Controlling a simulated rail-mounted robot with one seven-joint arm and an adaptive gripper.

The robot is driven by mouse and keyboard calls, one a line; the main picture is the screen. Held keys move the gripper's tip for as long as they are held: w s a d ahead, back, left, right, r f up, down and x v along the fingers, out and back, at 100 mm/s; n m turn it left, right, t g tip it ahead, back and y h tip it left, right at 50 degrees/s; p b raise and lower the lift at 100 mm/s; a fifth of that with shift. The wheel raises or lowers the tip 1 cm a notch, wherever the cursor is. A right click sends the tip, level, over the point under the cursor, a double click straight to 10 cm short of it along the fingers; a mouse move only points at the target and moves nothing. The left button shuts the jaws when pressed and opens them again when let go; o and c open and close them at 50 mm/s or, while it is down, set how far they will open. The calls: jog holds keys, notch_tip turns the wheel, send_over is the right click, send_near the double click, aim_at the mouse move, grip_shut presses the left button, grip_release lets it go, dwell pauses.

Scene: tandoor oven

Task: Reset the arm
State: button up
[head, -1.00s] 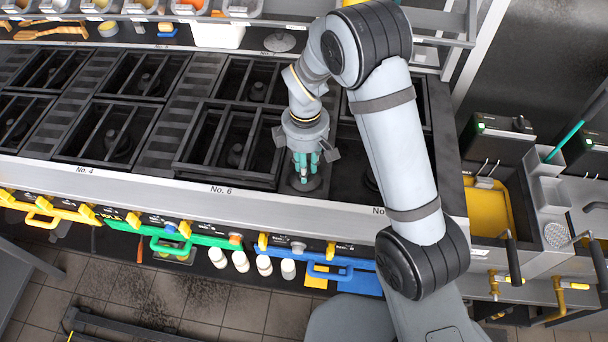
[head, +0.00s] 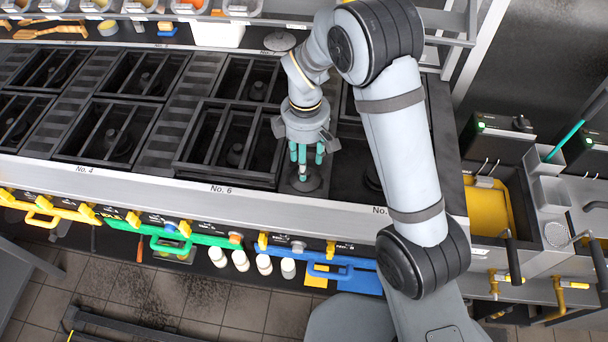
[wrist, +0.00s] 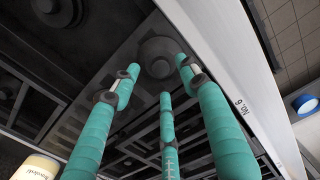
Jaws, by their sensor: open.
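My gripper (head: 305,163) hangs over the stove to the right of the No. 6 burner. Its teal fingers point down and are spread, with nothing between them. In the wrist view my gripper (wrist: 155,95) shows its fingers apart around empty space. Beyond the fingertips is a round dark knob-like disc (wrist: 160,55); it also shows below the fingers in the head view (head: 304,182). I cannot tell the exact gap between fingers and disc, but they look apart.
The stove (head: 130,165) has several burner grates. Its front edge carries coloured handles, with white bottles (head: 241,260) below. A shelf of containers (head: 190,8) runs along the back.

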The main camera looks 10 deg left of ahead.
notch_tip(320, 180, up, 9)
jog(key=shift+r, duration=0.2)
dwell(0.3)
notch_tip(320, 180, down, 12)
jog(key=shift+f, duration=0.2)
jog(key=shift+f+b, duration=0.4)
jog(key=shift+b, duration=0.1)
jog(key=shift+s, duration=0.1)
